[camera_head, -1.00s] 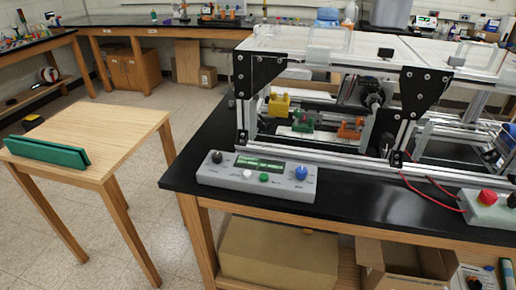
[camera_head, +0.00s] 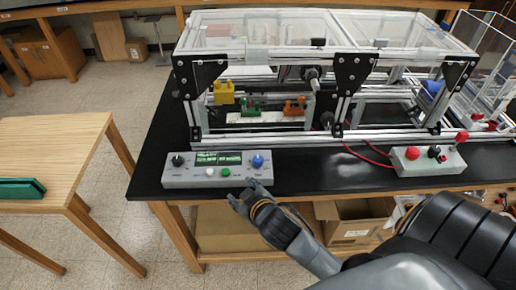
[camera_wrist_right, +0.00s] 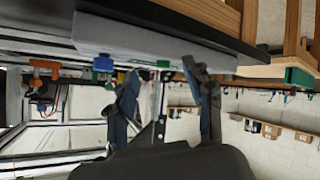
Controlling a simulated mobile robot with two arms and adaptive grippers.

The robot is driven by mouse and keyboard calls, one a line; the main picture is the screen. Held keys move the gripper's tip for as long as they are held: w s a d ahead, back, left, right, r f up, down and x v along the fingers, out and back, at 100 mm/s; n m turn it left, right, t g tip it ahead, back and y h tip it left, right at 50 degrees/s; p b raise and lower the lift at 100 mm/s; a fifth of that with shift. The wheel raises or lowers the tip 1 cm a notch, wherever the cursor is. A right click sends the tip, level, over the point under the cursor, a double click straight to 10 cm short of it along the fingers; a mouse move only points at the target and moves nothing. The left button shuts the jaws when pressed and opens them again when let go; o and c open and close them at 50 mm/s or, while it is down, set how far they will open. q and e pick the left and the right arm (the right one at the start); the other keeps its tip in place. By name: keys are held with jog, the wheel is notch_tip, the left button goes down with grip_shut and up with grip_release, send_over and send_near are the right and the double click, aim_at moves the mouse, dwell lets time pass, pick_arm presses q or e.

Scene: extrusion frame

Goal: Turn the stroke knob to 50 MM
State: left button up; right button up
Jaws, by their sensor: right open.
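The grey control box (camera_head: 190,182) sits at the front edge of the black bench, with a lit green display (camera_head: 217,158) too small to read. It has a black knob (camera_head: 177,160) on the left and a blue knob (camera_head: 258,161) on the right; their labels are unreadable. A white button and a green button (camera_head: 225,172) lie between them. My right gripper (camera_head: 241,197) is open and empty, just in front of the box, below the blue knob. In the right wrist view its fingers (camera_wrist_right: 160,70) are apart, with the blue knob (camera_wrist_right: 103,62) outside them, to the left.
An aluminium extrusion frame (camera_head: 330,144) with clear panels stands behind the box. A second box (camera_head: 428,163) with a red button is to the right, with red cables. A wooden table (camera_head: 65,140) with a green object (camera_head: 20,189) is at left. An open cardboard carton is below the bench.

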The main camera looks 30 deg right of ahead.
jog(key=w+a+r+n+t+y, duration=0.25)
jog(key=w+r+t, duration=0.2)
jog(key=r, duration=0.45)
jog(key=w+a+r+n+t+y, duration=0.2)
jog(key=w+a+r+n+t, duration=0.25)
jog(key=r, duration=0.45)
jog(key=s+a+r+n+g+y, duration=0.2)
jog(key=a+r+n+g+y, duration=0.1)
jog(key=a+n+g+y, duration=1.3)
jog(key=n+g+h, duration=0.4)
jog(key=n+h, duration=0.2)
jog(key=h, duration=1.3)
send_over(258, 159)
notch_tip(258, 159, down, 14)
jog(key=shift+r, duration=0.15)
jog(key=shift+d+f+p, duration=0.15)
jog(key=shift+f+p, duration=0.15)
jog(key=shift+p, duration=0.15)
notch_tip(258, 159, down, 6)
jog(key=shift+r+p, duration=0.1)
jog(key=shift+p, duration=1)
jog(key=shift+f, duration=0.5)
grip_shut()
